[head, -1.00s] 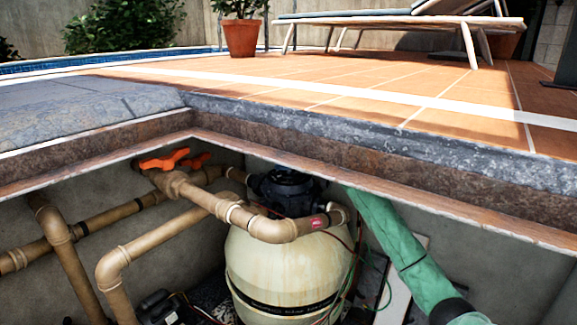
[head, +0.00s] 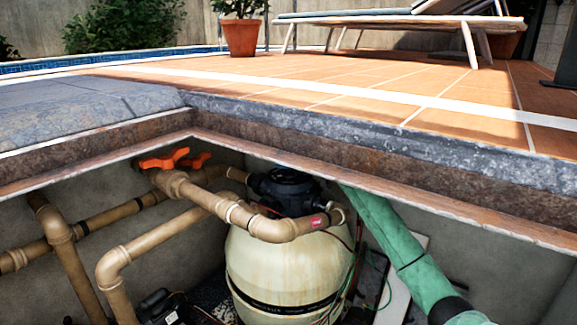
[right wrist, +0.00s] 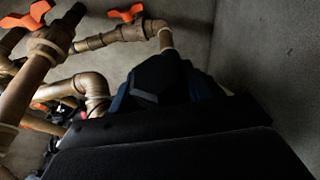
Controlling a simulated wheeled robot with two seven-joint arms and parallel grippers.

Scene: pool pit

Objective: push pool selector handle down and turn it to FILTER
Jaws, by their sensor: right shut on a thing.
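The black selector valve (head: 286,190) sits on top of the cream filter tank (head: 285,262) in the pit, partly under the deck edge. My right arm in its green sleeve reaches under the edge from the right; its gripper is hidden in the head view. In the right wrist view my right gripper (right wrist: 165,108) is a dark shape across the bottom, shut on the selector handle. Dark valve parts (right wrist: 160,76) show just beyond it, too dark to tell the handle's angle or any FILTER mark. My left gripper is in neither view.
Tan pipes (head: 180,190) with orange valve handles (head: 165,160) run left of the tank. The stone deck edge (head: 350,135) overhangs the pit. A grey wall (right wrist: 265,60) stands close on the right in the wrist view. Loose wires hang beside the tank.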

